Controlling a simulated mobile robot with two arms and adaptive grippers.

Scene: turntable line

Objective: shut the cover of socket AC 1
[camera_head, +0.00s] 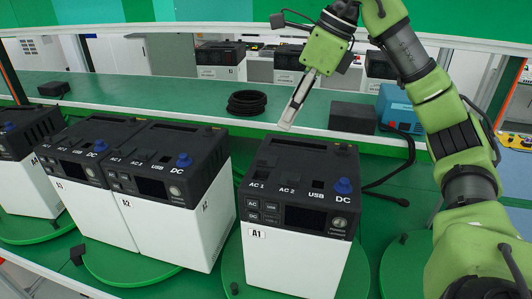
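A white power unit with a black top, marked A1 (270,262), stands on a green turntable in front of me. The AC 1 socket (264,173) is at the left of its sloping top panel, above the AC 1 label. It looks like a small dark square; I cannot tell how its cover stands. The AC 2 socket is to its right, then USB and a blue DC cap (343,186). My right gripper (286,125) points down above the rear of the unit, apart from it, its fingers together and empty. My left gripper is not in view.
More power units (165,205) stand close together on the left. Behind, a green shelf (180,90) holds a coil of black cable (246,102), a black box (352,117) and a blue device (398,106). A black cable hangs to the right of A1.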

